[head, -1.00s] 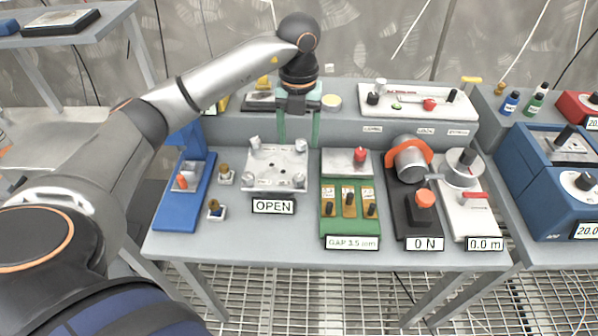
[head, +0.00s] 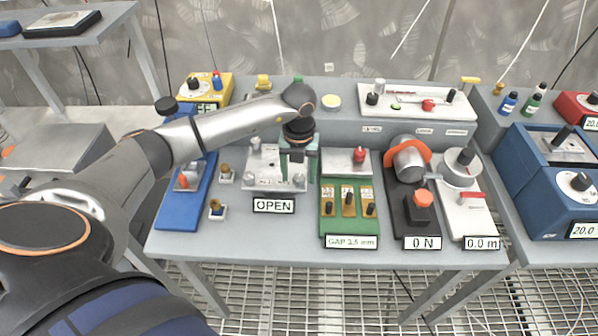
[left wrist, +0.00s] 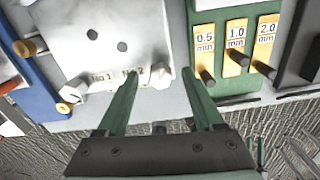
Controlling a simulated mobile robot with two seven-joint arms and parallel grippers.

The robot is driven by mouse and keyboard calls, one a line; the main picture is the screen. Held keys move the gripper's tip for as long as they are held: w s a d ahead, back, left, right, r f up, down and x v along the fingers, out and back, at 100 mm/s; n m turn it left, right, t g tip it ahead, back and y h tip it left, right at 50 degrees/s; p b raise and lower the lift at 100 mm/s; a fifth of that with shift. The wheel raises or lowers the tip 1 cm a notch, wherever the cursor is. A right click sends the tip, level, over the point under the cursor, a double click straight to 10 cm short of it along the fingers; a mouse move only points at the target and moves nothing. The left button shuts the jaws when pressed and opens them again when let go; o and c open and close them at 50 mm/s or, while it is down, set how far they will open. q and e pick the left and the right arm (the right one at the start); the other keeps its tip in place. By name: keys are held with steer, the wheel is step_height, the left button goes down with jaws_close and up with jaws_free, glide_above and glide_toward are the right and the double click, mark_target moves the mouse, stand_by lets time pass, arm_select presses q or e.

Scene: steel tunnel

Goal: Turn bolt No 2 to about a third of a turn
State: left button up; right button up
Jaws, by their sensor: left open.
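The metal plate (head: 262,168) with corner bolts lies on the grey table behind an "OPEN" sign (head: 274,205). Bolt No 2 (left wrist: 161,77), a pale metal head, sits at the plate's front right corner beside its "No2" label (left wrist: 133,72). Bolt No 1 (left wrist: 76,91) is at the other front corner. My left gripper (head: 298,178) is over the front right corner, pointing down. In the left wrist view, its open green fingers (left wrist: 159,78) stand either side of bolt No 2, with gaps visible. Whether the tips are down at bolt height is unclear. My right gripper is out of view.
The green gauge block (head: 347,232) with several brass-coloured plates stands close to the right of the plate. A blue fixture (head: 178,212) and small brass-topped parts (head: 216,208) are to the left. A black device with an orange collar (head: 413,150) is farther right.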

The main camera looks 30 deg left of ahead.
arm_select(q)
jaws_close()
stand_by(0.4)
stand_by(0.4)
steer(key=m+b, duration=0.2)
steer(key=m, duration=0.3)
steer(key=shift+b, duration=0.35)
steer(key=m+b, duration=0.2)
steer(key=m, duration=0.3)
steer(key=m+b, duration=0.2)
steer(key=m, duration=0.3)
steer(key=shift+m+b, duration=0.35)
steer(key=shift+m, duration=0.05)
steer(key=m+b, duration=0.1)
steer(key=m, duration=0.3)
steer(key=shift+r+m, duration=0.1)
steer(key=shift+m, duration=0.2)
